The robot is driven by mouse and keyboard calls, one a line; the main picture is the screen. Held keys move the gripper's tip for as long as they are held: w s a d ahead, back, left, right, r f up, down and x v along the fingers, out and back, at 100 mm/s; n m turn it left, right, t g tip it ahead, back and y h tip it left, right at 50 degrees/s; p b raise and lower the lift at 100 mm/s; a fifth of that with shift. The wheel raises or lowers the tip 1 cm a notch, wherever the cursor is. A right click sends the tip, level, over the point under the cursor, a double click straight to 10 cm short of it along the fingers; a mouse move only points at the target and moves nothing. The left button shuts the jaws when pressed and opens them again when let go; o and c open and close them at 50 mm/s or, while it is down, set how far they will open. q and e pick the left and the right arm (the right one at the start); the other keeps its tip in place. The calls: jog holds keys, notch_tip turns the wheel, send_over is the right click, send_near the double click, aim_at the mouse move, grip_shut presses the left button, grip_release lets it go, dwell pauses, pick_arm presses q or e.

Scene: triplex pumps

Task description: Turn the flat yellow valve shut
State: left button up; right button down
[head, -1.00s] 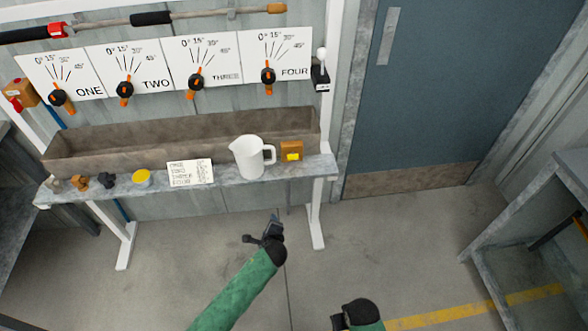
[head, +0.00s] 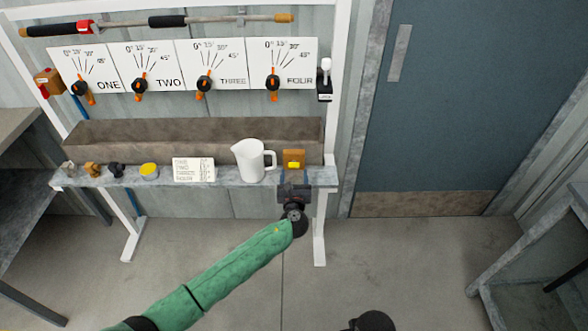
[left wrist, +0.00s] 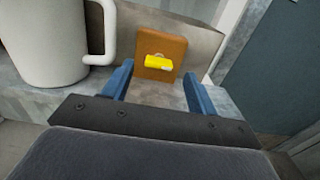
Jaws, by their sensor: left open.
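The flat yellow valve (head: 293,165) is a small yellow bar on the front of an orange-brown block (head: 294,156). The block stands at the right end of the grey shelf, right of the white jug. In the left wrist view the yellow bar (left wrist: 158,62) lies crosswise on the block, between and beyond the two blue fingers. My left gripper (head: 294,182) is open and empty, just in front of the block, with its fingers to either side. I cannot tell how large the gap is. Only a dark rounded part of my right arm shows at the bottom edge.
The white jug (head: 251,161) stands close to the left of the block. A text card (head: 194,169), a yellow-topped round piece (head: 149,171) and several small fittings lie farther left. The trough (head: 190,140) runs behind the shelf. Floor in front is clear.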

aim_at(294, 167)
pick_arm(q)
jog(key=shift+w, duration=1.7)
pick_arm(e)
jog(key=shift+w+f, duration=0.15)
jog(key=shift+f, duration=1.3)
pick_arm(q)
jog(key=c, duration=1)
jog(key=shift+f, duration=0.1)
